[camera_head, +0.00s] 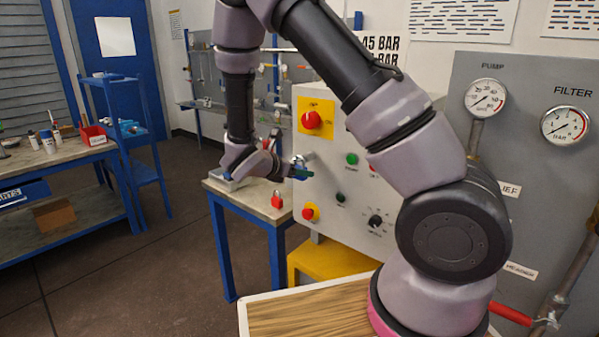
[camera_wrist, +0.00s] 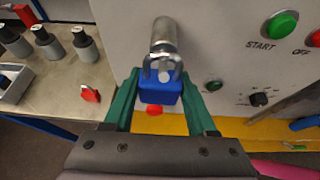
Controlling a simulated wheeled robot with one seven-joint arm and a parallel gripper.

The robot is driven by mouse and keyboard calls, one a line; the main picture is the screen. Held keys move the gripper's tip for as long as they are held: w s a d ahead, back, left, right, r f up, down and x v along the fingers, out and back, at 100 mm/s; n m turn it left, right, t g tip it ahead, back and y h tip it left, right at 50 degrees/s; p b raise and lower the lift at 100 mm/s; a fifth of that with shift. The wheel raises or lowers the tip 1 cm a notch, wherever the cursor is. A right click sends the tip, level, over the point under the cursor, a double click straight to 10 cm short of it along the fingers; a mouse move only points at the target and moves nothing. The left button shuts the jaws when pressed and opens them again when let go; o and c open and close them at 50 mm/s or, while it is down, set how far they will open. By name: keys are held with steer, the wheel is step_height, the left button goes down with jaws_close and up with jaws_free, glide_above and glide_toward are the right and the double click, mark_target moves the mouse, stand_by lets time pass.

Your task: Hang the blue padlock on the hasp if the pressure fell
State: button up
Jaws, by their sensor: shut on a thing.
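The blue padlock (camera_wrist: 158,92) is held between the green fingers of my gripper (camera_wrist: 159,84) in the wrist view, with its metal shackle upward. The shackle overlaps the end of a silver metal post, seemingly the hasp (camera_wrist: 163,36), on the grey panel. I cannot tell whether the shackle passes through or only lies in front of it. In the head view my gripper (camera_head: 301,172) is at the panel's left side, close to the post (camera_head: 303,158); the padlock is barely visible there. The pump gauge (camera_head: 485,98) and filter gauge (camera_head: 565,125) are too small to read surely.
A red padlock (camera_head: 277,199) lies on the small blue-legged table (camera_head: 252,202). The panel (camera_head: 345,190) carries a red rotary switch (camera_head: 312,120), a red button (camera_head: 310,212) and a green start button (camera_wrist: 281,24). Several grey-black pieces (camera_wrist: 47,43) stand on the table.

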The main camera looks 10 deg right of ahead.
steer(key=o, duration=1.4)
steer(key=shift+o, duration=0.2)
steer(key=v, duration=1.1)
steer(key=s+d+r+m+g+y, duration=0.6)
steer(key=s+d+r+m, duration=0.5)
steer(key=m, duration=0.5)
steer(key=s+d+r+m+t+y, duration=0.1)
steer(key=s+r+m+t+y, duration=0.4)
steer(key=r+m, duration=0.7)
steer(key=shift+s+m+t+y, duration=0.3)
steer(key=shift+s+m+y, duration=0.4)
steer(key=shift+s, duration=0.1)
steer(key=shift+d, duration=0.1)
